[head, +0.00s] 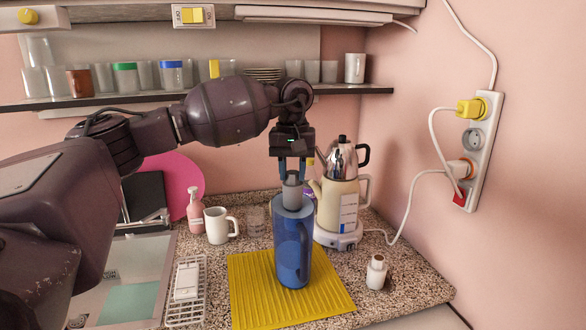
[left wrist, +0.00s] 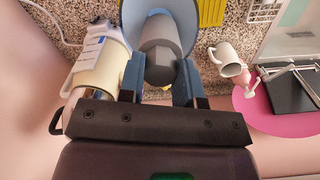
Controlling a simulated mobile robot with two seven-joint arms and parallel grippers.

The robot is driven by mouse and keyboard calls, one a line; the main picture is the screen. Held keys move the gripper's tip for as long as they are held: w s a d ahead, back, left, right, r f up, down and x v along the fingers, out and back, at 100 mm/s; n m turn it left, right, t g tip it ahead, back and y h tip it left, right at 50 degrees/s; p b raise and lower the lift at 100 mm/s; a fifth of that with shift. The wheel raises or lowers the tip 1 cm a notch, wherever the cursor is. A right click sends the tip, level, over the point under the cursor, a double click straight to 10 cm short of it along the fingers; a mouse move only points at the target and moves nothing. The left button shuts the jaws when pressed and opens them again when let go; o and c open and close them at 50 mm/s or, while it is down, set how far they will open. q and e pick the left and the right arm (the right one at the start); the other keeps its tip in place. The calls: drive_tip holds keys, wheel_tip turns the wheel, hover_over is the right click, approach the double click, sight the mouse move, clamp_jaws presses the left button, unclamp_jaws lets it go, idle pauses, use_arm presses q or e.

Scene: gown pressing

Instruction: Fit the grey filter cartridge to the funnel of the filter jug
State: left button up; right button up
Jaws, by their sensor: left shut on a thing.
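The grey filter cartridge (head: 292,190) is upright between the fingertips of my left gripper (head: 292,172), which is shut on its top. The blue filter jug (head: 293,250) stands upright on a yellow ribbed mat, directly under the cartridge. The cartridge's lower end is at the jug's mouth; I cannot tell whether it is seated in the funnel. In the left wrist view the cartridge (left wrist: 160,42) shows between the fingers (left wrist: 158,82), with the jug's blue rim (left wrist: 188,14) around it. The funnel is mostly hidden. My right gripper is not in view.
The yellow mat (head: 250,290) lies on the speckled counter. A cream kettle (head: 337,203) stands close behind right of the jug. A small white bottle (head: 376,272) is right.

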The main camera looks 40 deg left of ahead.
use_arm(q)
drive_tip(key=shift+f, duration=0.65)
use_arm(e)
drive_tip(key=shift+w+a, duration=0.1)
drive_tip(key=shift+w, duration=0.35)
use_arm(q)
drive_tip(key=shift+f, duration=0.1)
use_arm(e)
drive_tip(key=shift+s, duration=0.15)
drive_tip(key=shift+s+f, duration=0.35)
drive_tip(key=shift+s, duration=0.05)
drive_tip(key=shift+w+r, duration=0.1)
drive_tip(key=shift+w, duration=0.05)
